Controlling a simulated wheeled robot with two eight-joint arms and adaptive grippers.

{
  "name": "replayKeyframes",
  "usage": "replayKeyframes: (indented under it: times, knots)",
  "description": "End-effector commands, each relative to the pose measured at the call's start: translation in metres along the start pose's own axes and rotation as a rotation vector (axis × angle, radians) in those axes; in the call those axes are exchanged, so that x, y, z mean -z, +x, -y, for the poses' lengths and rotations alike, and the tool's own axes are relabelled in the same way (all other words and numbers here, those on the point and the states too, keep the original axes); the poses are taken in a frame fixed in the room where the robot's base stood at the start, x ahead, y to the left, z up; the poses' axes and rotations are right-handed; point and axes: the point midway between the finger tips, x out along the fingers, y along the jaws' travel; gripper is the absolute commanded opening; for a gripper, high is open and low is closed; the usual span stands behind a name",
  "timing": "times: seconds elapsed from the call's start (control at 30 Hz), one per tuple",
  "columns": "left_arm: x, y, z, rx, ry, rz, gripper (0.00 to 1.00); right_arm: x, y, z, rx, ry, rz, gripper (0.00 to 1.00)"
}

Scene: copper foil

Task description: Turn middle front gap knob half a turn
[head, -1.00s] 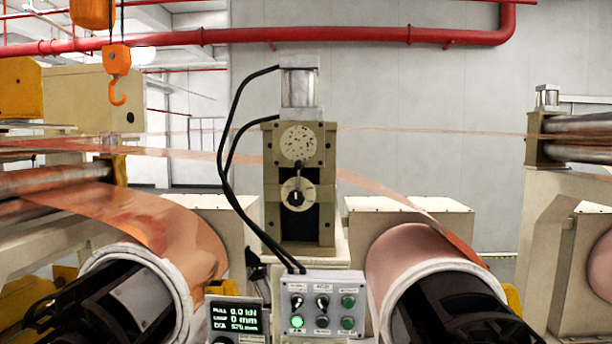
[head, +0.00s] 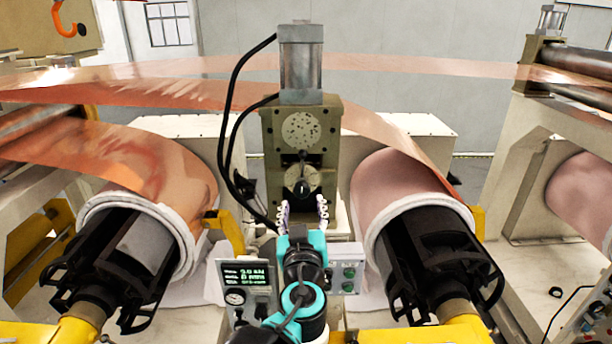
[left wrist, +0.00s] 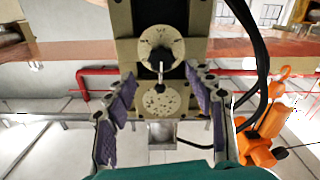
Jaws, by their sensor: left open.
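The middle front gap knob (head: 303,188) is a dark knob on a pale round dial on the front of the olive roller stand (head: 328,130). In the left wrist view the picture is upside down and the knob (left wrist: 160,56) shows on its dial above a speckled disc. My left gripper (head: 303,208) is in front of and a little below the knob in the head view. Its fingers are spread and empty. In the left wrist view the gripper (left wrist: 160,76) has purple-padded fingers either side of the stand, apart from the knob. My right gripper is not in view.
Copper foil rolls stand left (head: 165,170) and right (head: 395,180) of the stand, with black shafts toward me. A control box (head: 346,268) and a display box (head: 243,280) sit low in front, partly behind my arm. Black hoses (head: 229,130) run down the stand's left side.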

Motion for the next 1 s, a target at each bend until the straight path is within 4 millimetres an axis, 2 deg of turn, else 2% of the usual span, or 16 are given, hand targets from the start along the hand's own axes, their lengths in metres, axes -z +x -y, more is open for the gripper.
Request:
replayKeyframes:
  times: [0.4, 0.53, 0.8, 0.87, 1.0]
  knots:
    - [0.0, 0.062, 0.002, 0.004, 0.001, 0.001, 0.55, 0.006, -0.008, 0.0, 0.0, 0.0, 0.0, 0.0]
    - [-0.001, 0.07, 0.002, 0.004, 0.001, 0.001, 0.55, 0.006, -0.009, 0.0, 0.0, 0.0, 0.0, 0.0]
    - [-0.001, 0.072, 0.002, 0.003, 0.001, 0.001, 0.55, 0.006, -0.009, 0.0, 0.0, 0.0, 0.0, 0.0]
    - [-0.001, 0.072, 0.002, 0.003, 0.001, 0.001, 0.41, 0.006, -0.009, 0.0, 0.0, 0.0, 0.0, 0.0]
    - [-0.001, 0.072, 0.002, 0.003, 0.001, 0.001, 0.05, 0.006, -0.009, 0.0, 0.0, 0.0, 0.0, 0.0]
